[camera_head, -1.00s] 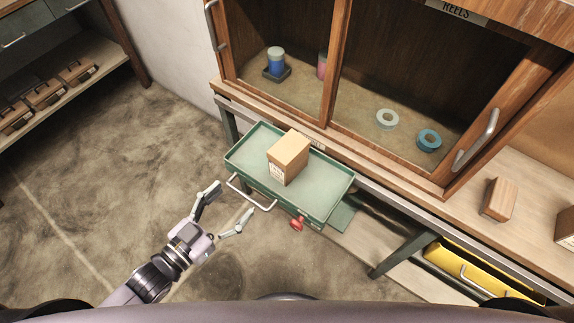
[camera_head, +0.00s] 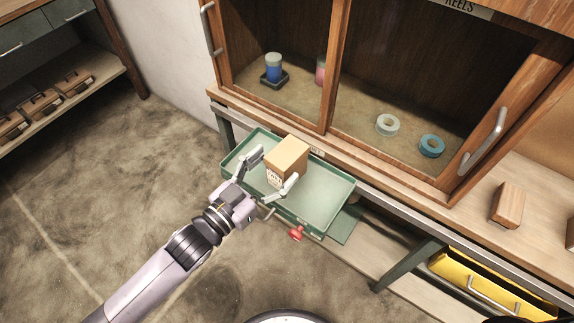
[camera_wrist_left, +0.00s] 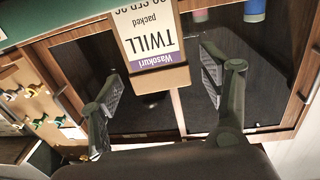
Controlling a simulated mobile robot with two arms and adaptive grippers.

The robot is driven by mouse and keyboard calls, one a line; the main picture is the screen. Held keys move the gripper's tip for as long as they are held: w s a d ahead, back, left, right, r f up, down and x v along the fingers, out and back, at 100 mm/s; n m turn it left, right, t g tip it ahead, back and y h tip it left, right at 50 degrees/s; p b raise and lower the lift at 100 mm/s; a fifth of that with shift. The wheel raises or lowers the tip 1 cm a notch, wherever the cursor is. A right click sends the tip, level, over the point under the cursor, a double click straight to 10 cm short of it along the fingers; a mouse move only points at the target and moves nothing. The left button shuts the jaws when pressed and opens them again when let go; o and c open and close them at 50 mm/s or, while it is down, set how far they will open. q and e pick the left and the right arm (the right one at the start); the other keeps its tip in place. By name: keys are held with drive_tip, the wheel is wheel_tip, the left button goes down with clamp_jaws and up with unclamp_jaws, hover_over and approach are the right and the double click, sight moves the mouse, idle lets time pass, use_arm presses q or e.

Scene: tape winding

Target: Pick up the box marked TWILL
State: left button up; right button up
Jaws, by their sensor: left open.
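The box marked TWILL (camera_head: 289,158) is a tan carton with a printed label. It stands in the green drawer (camera_head: 326,213). In the left wrist view, the box (camera_wrist_left: 150,40) shows its label upside down, with TWILL, "packed" and a purple band readable. My left gripper (camera_head: 270,170) is open, its fingers pointing at the box's near face, one toward each side. In the left wrist view, the open left gripper (camera_wrist_left: 158,85) has the box between and beyond its fingertips, with gaps to both pads. My right gripper is not in view.
A wooden cabinet with glass doors stands behind the drawer, holding a blue spool (camera_head: 273,70), a white tape ring (camera_head: 388,125) and a teal one (camera_head: 432,145). A red knob (camera_head: 296,233) is at the drawer's front. A wooden block (camera_head: 507,204) and a yellow drawer (camera_head: 485,275) are right.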

sight(287, 155)
use_arm(q)
drive_tip(key=b+x, duration=0.2)
drive_tip(key=x, duration=0.3)
drive_tip(key=shift+s, duration=0.1)
drive_tip(key=shift+c, duration=0.3)
drive_tip(key=c, duration=1.3)
drive_tip(key=shift+r, duration=0.15)
